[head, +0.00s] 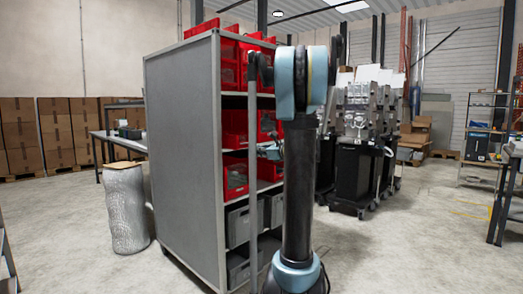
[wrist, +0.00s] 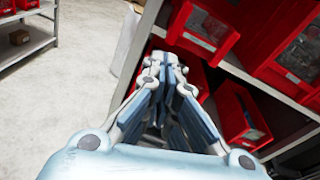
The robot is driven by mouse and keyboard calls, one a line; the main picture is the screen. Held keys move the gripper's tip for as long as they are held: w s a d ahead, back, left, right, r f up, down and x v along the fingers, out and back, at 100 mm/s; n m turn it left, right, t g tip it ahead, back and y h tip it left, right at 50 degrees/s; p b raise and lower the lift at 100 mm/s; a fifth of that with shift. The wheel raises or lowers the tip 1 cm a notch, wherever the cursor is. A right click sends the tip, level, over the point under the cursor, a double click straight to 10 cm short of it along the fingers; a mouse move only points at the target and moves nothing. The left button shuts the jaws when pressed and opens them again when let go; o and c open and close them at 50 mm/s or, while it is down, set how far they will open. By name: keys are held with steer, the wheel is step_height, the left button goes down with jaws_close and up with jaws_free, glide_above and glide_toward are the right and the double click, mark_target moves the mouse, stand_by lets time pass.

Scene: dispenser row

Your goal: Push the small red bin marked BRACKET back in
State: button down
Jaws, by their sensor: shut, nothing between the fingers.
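Several red bins sit in the shelf rack; no BRACKET marking is legible, so I cannot tell which one is meant. In the wrist view my gripper (wrist: 165,62) is shut and empty, its fingertips in front of the rack. A red bin (wrist: 193,72) lies just behind the fingers and is partly hidden by them; I cannot tell whether they touch. In the head view my arm hides part of the shelves, and a red bin (head: 235,178) shows on a middle shelf.
The rack's shelf edge (wrist: 245,75) runs diagonally beside my gripper, with larger red bins (wrist: 203,27) above it. Grey bins (head: 240,224) fill lower shelves. A wrapped roll (head: 126,208) stands left of the rack. Dark carts (head: 356,175) stand to the right. Open floor lies left.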

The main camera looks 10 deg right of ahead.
mark_target(245, 143)
steer(key=w+d+r+m+t, duration=0.2)
steer(key=w+d+m, duration=0.1)
steer(key=w+d, duration=0.1)
steer(key=x, duration=0.9)
steer(key=shift+s+a+f, duration=0.2)
steer(key=shift+f, duration=0.1)
steer(key=shift+w+a, duration=0.1)
steer(key=shift+x, duration=4.55)
steer(key=shift+v, duration=4.5)
